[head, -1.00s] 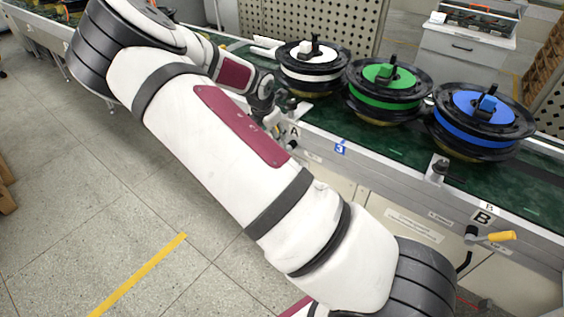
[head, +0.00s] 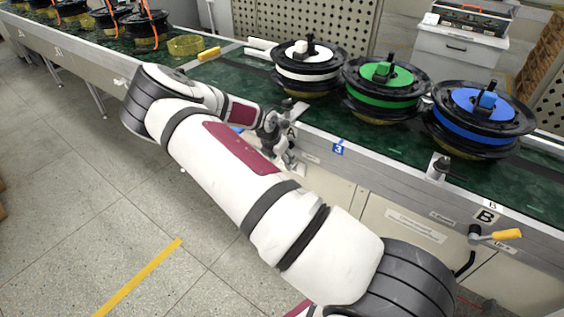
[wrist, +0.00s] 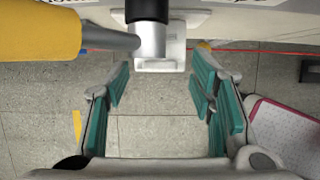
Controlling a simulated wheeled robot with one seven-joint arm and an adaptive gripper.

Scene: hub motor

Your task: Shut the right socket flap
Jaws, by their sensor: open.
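My gripper (head: 285,158) is at the front side of the conveyor, just below the label A. In the wrist view my gripper (wrist: 160,88) is open, with teal finger pads spread apart and only floor showing between them. I cannot tell whether this block belongs to a socket flap. No socket flap can be made out for certain in either view; my arm and gripper hide part of the conveyor side near A.
A yellow crank handle (wrist: 38,32) fills the upper left of the wrist view. Another yellow crank handle (head: 506,235) sticks out near label B. White (head: 310,68), green (head: 385,88) and blue (head: 480,112) hub motors stand on the conveyor. The floor in front is clear.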

